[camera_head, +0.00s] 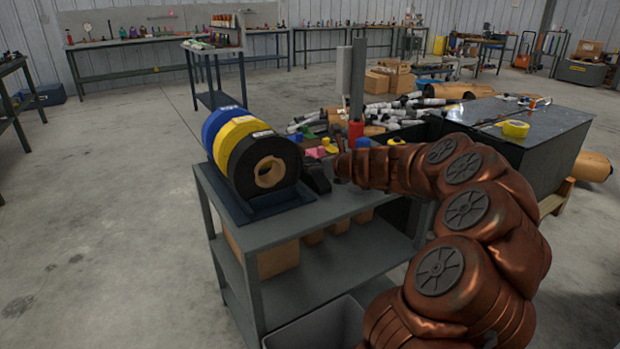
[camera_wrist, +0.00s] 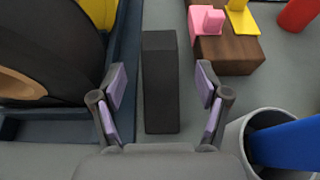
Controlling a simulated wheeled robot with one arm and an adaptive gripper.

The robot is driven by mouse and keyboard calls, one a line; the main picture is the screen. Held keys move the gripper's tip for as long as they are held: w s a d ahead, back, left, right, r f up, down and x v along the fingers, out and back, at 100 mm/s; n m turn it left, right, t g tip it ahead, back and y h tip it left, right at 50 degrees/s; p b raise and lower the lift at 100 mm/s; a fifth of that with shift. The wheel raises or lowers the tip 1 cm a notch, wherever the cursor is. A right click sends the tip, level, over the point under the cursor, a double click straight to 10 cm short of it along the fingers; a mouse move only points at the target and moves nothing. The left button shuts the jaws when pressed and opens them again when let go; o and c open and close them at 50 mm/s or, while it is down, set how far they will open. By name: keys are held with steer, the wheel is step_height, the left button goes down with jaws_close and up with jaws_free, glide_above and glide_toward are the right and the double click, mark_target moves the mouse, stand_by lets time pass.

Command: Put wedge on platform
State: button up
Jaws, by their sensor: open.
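A long black block (camera_wrist: 160,95), which looks like the wedge, lies on the grey table top in the wrist view. Its sloping shape is hard to make out. My gripper (camera_wrist: 160,88) is open, with one lilac-padded finger on each side of the block and visible gaps between. In the head view my gripper (camera_head: 316,177) is a dark shape beside the tape rolls, and the block cannot be told apart from it. A brown wooden block (camera_wrist: 228,55) carries a pink piece (camera_wrist: 207,20) and a yellow piece (camera_wrist: 243,20). I cannot tell which thing is the platform.
Large blue, yellow and black rolls (camera_head: 262,160) stand in a dark holder (camera_wrist: 125,60) close left of my gripper. A grey cup (camera_wrist: 238,135) with a blue item (camera_wrist: 290,143) is close on the right. A red item (camera_wrist: 299,14) stands farther back.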

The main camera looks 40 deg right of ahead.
mark_target(311, 162)
steer(key=b+x, duration=0.1)
steer(key=x, duration=0.2)
steer(key=shift+w+f, duration=0.1)
steer(key=shift+f, duration=0.2)
steer(key=shift+w, duration=0.6)
steer(key=shift+c, duration=0.3)
jaws_close()
